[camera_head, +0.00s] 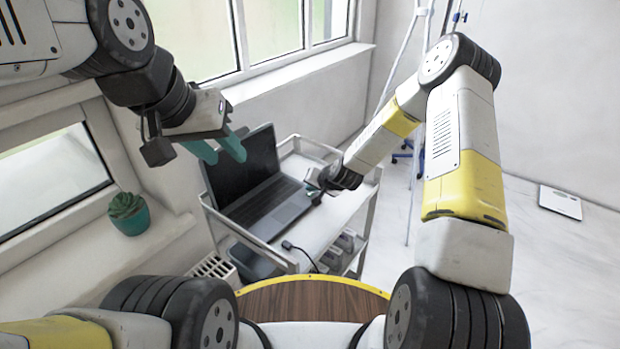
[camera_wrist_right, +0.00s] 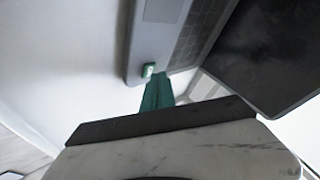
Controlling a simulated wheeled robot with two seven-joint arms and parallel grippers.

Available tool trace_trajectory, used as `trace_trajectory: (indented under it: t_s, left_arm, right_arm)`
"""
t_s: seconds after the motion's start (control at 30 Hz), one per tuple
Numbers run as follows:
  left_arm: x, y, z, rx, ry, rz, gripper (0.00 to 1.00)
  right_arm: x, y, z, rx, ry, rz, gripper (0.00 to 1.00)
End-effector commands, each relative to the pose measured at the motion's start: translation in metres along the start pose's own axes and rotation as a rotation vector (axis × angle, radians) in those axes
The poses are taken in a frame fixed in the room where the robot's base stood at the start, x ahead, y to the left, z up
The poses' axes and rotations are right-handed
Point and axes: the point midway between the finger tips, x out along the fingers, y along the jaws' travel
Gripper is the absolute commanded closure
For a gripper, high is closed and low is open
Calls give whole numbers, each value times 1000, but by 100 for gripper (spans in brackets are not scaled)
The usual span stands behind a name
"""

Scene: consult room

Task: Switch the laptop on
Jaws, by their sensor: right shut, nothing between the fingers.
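The laptop stands open on the white cart; its dark screen (camera_head: 240,165) and grey keyboard base (camera_head: 268,208) show in the head view. In the right wrist view I see its grey base (camera_wrist_right: 165,10) and dark screen (camera_wrist_right: 275,50). A small green button (camera_wrist_right: 148,71) with a pale mark sits at a corner of the base. My right gripper (camera_head: 314,190) is at the base's right side. Its teal fingers (camera_wrist_right: 157,88) are shut and empty, tips close to the button; I cannot tell whether they touch it. My left gripper (camera_head: 222,150) is open and empty, above and left of the screen.
The cart (camera_head: 325,222) has a raised rail and a clear top right of the laptop. A black cable plug (camera_head: 287,245) lies near its front edge. A potted succulent (camera_head: 129,214) stands on the left sill. A pale stand (camera_head: 420,125) rises behind my right arm.

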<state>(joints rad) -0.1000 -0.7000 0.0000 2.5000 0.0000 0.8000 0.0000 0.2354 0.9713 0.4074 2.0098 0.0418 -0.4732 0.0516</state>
Motion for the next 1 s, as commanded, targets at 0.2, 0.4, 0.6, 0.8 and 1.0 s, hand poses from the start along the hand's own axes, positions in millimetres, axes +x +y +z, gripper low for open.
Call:
trace_trajectory:
  t_s: [0.2, 0.4, 0.6, 0.8, 1.0]
  left_arm:
    - [0, 0, 0, 0, 0, 0, 64]
    - [0, 0, 0, 0, 0, 0, 64]
    - [0, 0, 0, 0, 0, 0, 64]
    - [0, 0, 0, 0, 0, 0, 64]
    - [0, 0, 0, 0, 0, 0, 64]
  right_arm:
    - [0, 0, 0, 0, 1, 0, 100]
    - [0, 0, 0, 0, 0, 0, 100]
    - [2, 2, 1, 0, 0, 0, 100]
    - [4, 3, 2, 0, 0, 0, 100]
    - [5, 4, 4, 0, 0, 0, 100]
